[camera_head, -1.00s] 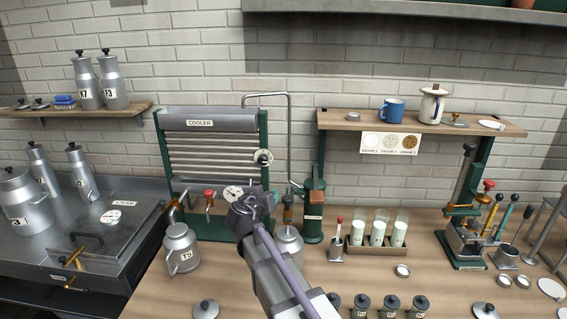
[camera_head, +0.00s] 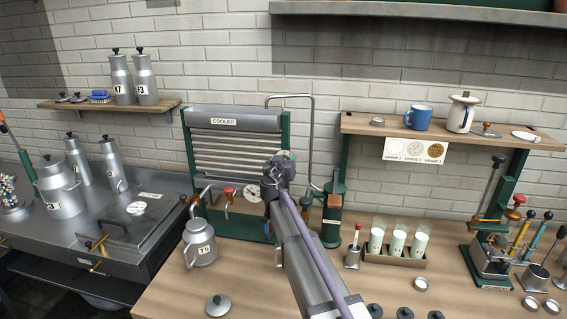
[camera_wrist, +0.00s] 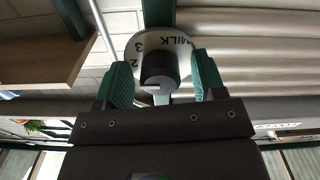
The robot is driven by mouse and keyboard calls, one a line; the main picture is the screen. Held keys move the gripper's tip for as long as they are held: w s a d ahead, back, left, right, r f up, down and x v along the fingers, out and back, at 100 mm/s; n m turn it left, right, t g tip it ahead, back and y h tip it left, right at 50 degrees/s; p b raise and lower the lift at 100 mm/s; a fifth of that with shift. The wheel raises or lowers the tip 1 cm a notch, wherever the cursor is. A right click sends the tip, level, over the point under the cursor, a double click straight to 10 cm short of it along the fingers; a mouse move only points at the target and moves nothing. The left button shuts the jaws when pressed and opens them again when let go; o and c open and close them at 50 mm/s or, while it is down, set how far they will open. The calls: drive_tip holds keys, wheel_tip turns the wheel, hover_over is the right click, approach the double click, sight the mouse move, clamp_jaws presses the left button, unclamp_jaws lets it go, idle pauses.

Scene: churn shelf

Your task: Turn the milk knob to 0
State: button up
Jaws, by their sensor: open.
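The milk knob (camera_wrist: 158,68) is a dark round knob on a white dial plate (camera_wrist: 185,48) marked MILK, with the digits 2 and 3 readable in the wrist view. Part of the dial is hidden by the knob and my fingers. My gripper (camera_wrist: 160,85) is open, with one green finger on each side of the knob; contact cannot be made out. In the head view my gripper (camera_head: 277,170) is at the right post of the cooler (camera_head: 235,118) and hides most of the dial. The knob's setting is not clear.
A red-handled valve (camera_head: 228,193) and a round gauge (camera_head: 252,193) sit below the cooler. A bent pipe (camera_head: 312,140) rises just right of my gripper. A milk can (camera_head: 199,243) stands at the front left, and a rack of glasses (camera_head: 398,250) stands to the right.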

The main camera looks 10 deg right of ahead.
drive_tip(key=shift+c, duration=0.3)
drive_tip(key=c, duration=0.9)
drive_tip(key=shift+o, duration=0.2)
drive_tip(key=shift+n, duration=0.5)
drive_tip(key=n, duration=0.3)
drive_tip(key=shift+n, duration=0.4)
drive_tip(key=n, duration=0.4)
drive_tip(key=shift+n, duration=0.3)
drive_tip(key=n, duration=0.8)
drive_tip(key=shift+n, duration=0.4)
